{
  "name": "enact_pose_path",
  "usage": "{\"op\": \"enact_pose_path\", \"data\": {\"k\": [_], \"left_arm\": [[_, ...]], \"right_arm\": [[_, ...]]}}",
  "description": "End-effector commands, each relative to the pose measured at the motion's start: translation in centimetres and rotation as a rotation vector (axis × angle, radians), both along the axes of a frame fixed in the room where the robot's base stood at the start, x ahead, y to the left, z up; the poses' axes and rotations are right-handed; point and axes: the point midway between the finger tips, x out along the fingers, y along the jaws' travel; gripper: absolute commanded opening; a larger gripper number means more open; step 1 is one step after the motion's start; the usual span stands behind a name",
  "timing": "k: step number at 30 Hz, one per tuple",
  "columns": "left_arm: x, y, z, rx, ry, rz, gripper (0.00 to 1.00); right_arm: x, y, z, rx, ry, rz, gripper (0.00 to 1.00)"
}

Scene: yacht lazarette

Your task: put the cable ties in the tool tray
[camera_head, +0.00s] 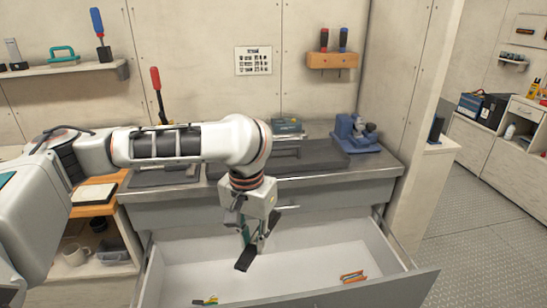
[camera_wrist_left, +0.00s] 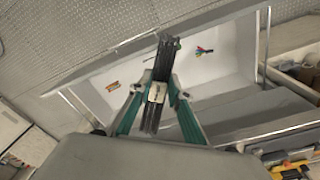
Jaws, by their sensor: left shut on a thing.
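My left gripper (camera_head: 252,236) is shut on the cable ties (camera_head: 245,258), a dark narrow bundle held above the open drawer (camera_head: 185,262). In the left wrist view the cable ties (camera_wrist_left: 163,62) are a long black bundle with a pale label, between the two green-edged fingers of my left gripper (camera_wrist_left: 157,95). A dark grey tray-like surface (camera_head: 335,157) lies on the bench behind the arm, partly hidden; I cannot tell whether it is the tool tray. My right gripper is not in view.
The drawer holds an orange-brown item (camera_head: 353,277) and a small multicoloured bunch (camera_head: 205,301); much of its pale floor is bare. A blue vise (camera_head: 357,133) stands at the bench's right end. A red-handled tool (camera_head: 156,82) stands upright behind my arm.

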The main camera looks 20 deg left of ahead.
Motion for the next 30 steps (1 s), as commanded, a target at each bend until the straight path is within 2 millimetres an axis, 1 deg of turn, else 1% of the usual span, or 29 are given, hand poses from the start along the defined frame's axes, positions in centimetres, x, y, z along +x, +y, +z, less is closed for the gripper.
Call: {"op": "enact_pose_path", "data": {"k": [1, 3, 6, 10, 13, 17, 18, 23, 26, 30], "left_arm": [[0.0, 0.0, 2.6, 0.0, -0.015, 0.0, 0.0], [0.1, 0.0, 4.4, 0.0, -0.022, 0.0, 0.0], [0.1, 0.0, 6.4, 0.0, -0.027, 0.0, 0.0], [0.1, 0.0, 8.3, 0.0, -0.027, 0.0, 0.0], [0.1, 0.0, 9.4, 0.0, -0.025, 0.0, 0.0], [0.1, 0.0, 10.6, 0.0, -0.022, 0.0, 0.0], [1.4, 0.3, 10.7, -0.001, -0.024, -0.009, 0.0], [4.8, 1.1, 12.1, -0.002, -0.02, -0.059, 0.0], [7.3, 1.9, 13.4, -0.003, -0.016, -0.096, 0.0], [11.0, 3.5, 15.6, -0.004, -0.012, -0.153, 0.0]], "right_arm": [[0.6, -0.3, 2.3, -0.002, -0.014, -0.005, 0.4], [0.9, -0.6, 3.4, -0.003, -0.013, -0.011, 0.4], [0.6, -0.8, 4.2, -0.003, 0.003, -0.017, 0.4], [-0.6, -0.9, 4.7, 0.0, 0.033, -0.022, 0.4], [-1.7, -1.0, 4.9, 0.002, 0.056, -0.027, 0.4], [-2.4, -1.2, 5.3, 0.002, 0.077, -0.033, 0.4], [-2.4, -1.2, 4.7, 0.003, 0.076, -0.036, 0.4], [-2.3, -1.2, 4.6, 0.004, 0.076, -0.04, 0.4], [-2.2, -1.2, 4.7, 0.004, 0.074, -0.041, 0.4], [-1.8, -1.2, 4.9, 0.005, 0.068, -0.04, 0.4]]}}
